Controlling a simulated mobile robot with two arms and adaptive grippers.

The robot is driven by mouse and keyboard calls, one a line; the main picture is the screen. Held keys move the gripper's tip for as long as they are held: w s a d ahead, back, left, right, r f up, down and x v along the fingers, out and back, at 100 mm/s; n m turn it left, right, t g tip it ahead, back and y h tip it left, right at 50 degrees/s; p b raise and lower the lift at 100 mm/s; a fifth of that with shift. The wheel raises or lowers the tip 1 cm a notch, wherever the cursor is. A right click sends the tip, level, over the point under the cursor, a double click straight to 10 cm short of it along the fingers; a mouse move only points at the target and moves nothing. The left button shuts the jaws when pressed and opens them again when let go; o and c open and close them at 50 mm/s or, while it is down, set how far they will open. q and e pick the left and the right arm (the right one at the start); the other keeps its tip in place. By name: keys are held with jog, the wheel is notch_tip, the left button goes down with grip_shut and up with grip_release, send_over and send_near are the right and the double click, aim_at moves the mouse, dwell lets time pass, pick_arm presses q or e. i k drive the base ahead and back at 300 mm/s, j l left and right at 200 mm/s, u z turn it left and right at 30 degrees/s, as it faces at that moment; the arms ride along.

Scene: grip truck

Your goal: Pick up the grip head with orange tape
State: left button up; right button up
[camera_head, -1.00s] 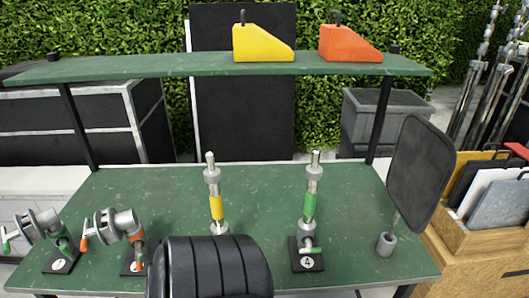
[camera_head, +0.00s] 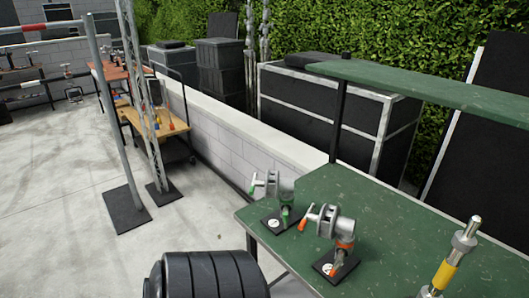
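The grip head with orange tape (camera_head: 343,229) stands on a small black base plate near the left front edge of the green table. It is a silver clamp-like head with an orange-tipped handle and an orange band low on its stem. A similar grip head with green tape (camera_head: 282,189) stands to its left and a little behind, on its own black plate. Neither of my grippers is in view.
The green table (camera_head: 390,235) has a raised green shelf (camera_head: 430,90) at the back. A yellow-taped pin (camera_head: 445,273) stands at the lower right. Left of the table is open concrete floor, with stands on black base plates (camera_head: 126,209) farther off. A low block wall (camera_head: 215,135) runs behind.

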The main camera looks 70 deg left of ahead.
aim_at(345, 226)
jog(key=u, duration=1.65)
